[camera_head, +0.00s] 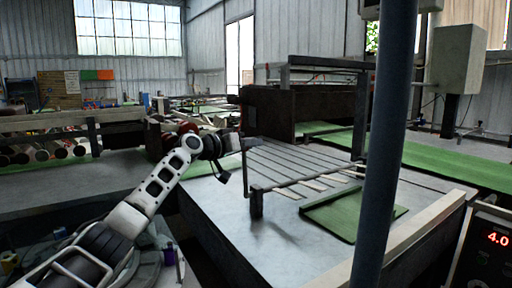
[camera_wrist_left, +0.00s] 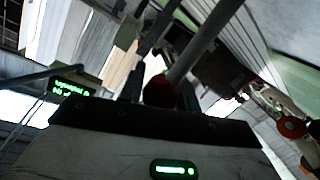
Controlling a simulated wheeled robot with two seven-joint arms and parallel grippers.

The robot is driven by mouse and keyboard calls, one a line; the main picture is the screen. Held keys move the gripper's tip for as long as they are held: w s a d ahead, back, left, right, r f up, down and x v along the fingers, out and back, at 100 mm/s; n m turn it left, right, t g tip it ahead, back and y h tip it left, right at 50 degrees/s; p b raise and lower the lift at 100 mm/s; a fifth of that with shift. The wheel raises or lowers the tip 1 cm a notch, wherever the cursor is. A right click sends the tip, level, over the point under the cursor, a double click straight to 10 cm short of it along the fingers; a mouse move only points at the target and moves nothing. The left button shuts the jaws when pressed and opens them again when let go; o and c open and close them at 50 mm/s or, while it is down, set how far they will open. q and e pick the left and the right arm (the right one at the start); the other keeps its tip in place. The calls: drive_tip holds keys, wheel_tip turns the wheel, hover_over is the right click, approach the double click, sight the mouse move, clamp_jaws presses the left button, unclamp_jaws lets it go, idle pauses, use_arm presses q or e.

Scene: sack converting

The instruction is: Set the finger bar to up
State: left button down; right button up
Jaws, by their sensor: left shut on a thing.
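The finger bar (camera_head: 303,180) is a thin dark bar across the slatted table, with several pale flat fingers (camera_head: 312,185) lying low near the tabletop. A thin upright lever (camera_head: 246,178) stands at its near left end, by a short dark post (camera_head: 257,204). My left gripper (camera_head: 243,144) is at the lever's top. In the left wrist view, a dark red knob (camera_wrist_left: 160,91) on a grey rod (camera_wrist_left: 203,42) sits between the fingers, and my left gripper (camera_wrist_left: 160,88) is shut on it. My right gripper is not in view.
A blue-grey column (camera_head: 384,150) stands in front at right and hides part of the table (camera_head: 255,235). A green plate (camera_head: 350,213) lies on the table. A control box with a red "4.0" display (camera_head: 485,245) is at lower right. A dark machine housing (camera_head: 270,115) stands behind.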

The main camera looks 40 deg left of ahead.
use_arm(q)
drive_tip(key=shift+w+a+n, duration=0.25)
drive_tip(key=shift+a+n, duration=0.25)
drive_tip(key=shift+a, duration=0.25)
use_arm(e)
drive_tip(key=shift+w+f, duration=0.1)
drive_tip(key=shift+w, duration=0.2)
use_arm(q)
drive_tip(key=c, duration=1)
unclamp_jaws()
drive_tip(key=shift+a+f, duration=0.1)
drive_tip(key=shift+c, duration=0.2)
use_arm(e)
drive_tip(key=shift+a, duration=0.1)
use_arm(q)
drive_tip(key=b+v, duration=0.6)
drive_tip(key=v, duration=1)
drive_tip(key=shift+r, duration=0.25)
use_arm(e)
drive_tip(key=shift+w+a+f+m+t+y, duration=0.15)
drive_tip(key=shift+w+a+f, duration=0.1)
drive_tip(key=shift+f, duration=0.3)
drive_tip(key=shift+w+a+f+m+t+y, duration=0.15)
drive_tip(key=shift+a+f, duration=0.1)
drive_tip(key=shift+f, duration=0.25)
use_arm(q)
drive_tip(key=shift+f, duration=0.1)
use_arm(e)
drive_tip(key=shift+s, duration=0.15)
